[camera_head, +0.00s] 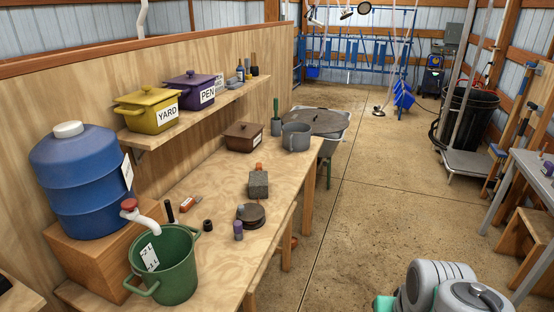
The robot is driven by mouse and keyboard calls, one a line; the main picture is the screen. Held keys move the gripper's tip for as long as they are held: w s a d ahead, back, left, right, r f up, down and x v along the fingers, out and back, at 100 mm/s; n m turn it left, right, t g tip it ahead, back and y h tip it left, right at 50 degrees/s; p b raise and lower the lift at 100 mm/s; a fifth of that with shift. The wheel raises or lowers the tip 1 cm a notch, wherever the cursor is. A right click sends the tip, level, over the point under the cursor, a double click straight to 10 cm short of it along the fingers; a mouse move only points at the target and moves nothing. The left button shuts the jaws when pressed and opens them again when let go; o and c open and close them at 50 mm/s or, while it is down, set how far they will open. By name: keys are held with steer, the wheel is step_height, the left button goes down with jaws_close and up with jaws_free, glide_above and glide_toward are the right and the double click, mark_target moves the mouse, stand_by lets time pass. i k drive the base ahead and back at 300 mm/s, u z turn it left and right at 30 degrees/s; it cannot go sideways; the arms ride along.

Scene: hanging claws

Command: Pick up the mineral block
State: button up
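What looks like the mineral block is a grey, rough-faced block (259,184) on the wooden workbench (212,185), right of the bench's middle. It stands clear of the things around it, with a small orange item (258,167) just behind its top edge. My gripper is not in view. Grey rounded parts at the bottom right look like links of my own arm, on the floor side of the bench and well apart from the block.
Near the block are a stack of dark discs (251,215), a purple-topped small bottle (238,230), a brown lidded box (245,137) and a grey pot (296,137). A green bucket (176,277) stands at the bench's near end.

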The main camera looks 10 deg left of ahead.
mark_target(258, 181)
steer(key=i, duration=1.85)
steer(key=u, duration=3.6)
